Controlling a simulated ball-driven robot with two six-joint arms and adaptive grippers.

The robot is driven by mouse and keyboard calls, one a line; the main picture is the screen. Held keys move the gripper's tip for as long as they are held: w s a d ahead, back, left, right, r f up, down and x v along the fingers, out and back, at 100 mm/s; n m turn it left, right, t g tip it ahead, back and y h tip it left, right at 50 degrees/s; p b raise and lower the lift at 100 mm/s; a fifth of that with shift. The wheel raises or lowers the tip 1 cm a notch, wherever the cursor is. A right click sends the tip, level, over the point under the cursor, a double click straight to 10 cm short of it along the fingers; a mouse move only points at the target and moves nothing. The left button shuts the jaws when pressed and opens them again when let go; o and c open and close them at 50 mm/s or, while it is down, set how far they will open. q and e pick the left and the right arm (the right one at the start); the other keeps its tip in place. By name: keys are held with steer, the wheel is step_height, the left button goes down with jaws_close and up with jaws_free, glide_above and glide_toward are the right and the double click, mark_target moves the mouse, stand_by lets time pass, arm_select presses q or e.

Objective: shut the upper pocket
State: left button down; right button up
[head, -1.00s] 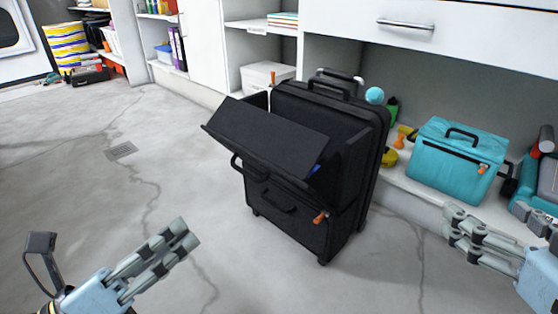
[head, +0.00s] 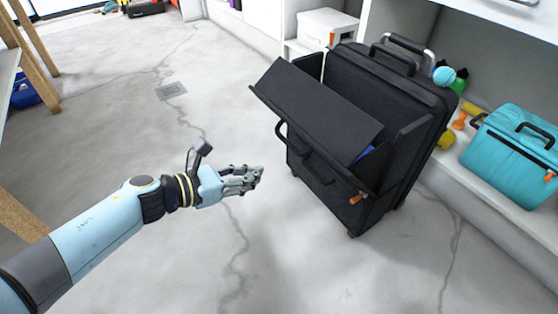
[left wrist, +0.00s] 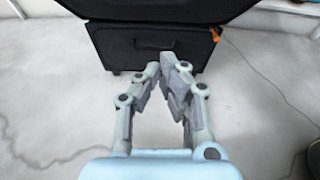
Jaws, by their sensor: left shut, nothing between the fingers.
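The black suitcase (head: 405,90) stands upright on the floor in front of the shelving. Its upper pocket (head: 320,105) is open, with the flap tilted outward and a bit of something blue (head: 366,153) showing inside. The lower pocket (head: 320,180) below it looks closed and has an orange pull (head: 357,198). My left gripper (head: 258,175) is shut and empty, to the left of the suitcase and apart from it. In the left wrist view, the gripper (left wrist: 164,65) points at the lower pocket (left wrist: 150,45), with the dark flap (left wrist: 150,9) overhead. My right gripper is out of view.
A teal bag (head: 510,150) sits on the low shelf at right, with a light-blue ball (head: 445,76) and small yellow items nearby. A white box (head: 328,28) is on the shelf behind. A wooden-legged table (head: 20,215) stands at far left. The floor around my left arm is clear.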

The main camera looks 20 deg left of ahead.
arm_select(q)
steer(key=w+d, duration=0.4)
steer(key=w, duration=0.1)
steer(key=shift+w+r, duration=0.2)
steer(key=shift+r, duration=0.2)
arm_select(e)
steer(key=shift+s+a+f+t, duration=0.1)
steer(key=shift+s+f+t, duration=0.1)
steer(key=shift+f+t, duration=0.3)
arm_select(q)
steer(key=shift+d+r, duration=0.1)
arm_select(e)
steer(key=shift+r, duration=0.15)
